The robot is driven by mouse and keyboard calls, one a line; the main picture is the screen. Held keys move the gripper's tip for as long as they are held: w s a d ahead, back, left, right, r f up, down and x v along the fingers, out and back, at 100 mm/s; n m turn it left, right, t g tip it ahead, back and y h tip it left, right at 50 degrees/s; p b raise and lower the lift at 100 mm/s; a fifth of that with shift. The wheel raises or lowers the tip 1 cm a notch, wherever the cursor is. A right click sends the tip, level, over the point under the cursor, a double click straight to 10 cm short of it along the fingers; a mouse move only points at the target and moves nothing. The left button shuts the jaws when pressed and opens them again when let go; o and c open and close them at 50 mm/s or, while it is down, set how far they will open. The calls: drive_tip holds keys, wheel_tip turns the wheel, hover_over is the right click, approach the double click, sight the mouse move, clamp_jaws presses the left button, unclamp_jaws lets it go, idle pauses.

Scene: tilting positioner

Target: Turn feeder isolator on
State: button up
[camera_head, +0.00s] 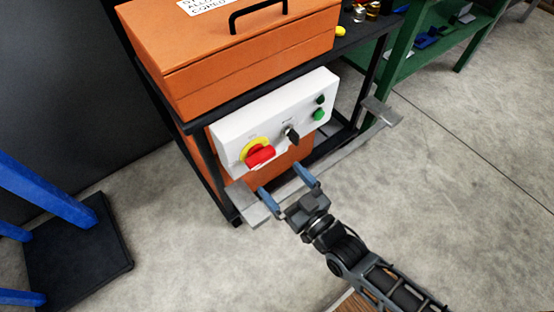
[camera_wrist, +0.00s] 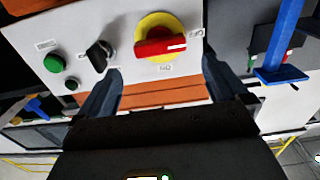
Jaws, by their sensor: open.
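A white control panel (camera_head: 232,137) is on the front of the orange machine. It carries a red rotary handle (camera_head: 261,156) on a yellow disc, a black selector knob (camera_head: 291,134) and green buttons (camera_head: 319,114). In the wrist view the red handle (camera_wrist: 162,46) lies roughly level across its yellow disc (camera_wrist: 153,22), with the black knob (camera_wrist: 98,54) beside it. My gripper (camera_head: 286,181) is open and empty, in front of and below the panel, apart from the handle.
Grey foot pedals or brackets (camera_head: 246,203) jut out low at the machine's front. The orange case (camera_head: 240,60) sits on a black frame. A blue post on a black base (camera_head: 80,255) stands at left, a green bench (camera_head: 425,40) at back right. The floor at right is clear.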

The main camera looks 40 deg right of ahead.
sight(264, 160)
drive_tip(key=w, duration=0.7)
drive_tip(key=shift+w, duration=0.35)
drive_tip(key=c, duration=0.8)
drive_tip(key=shift+c, duration=0.2)
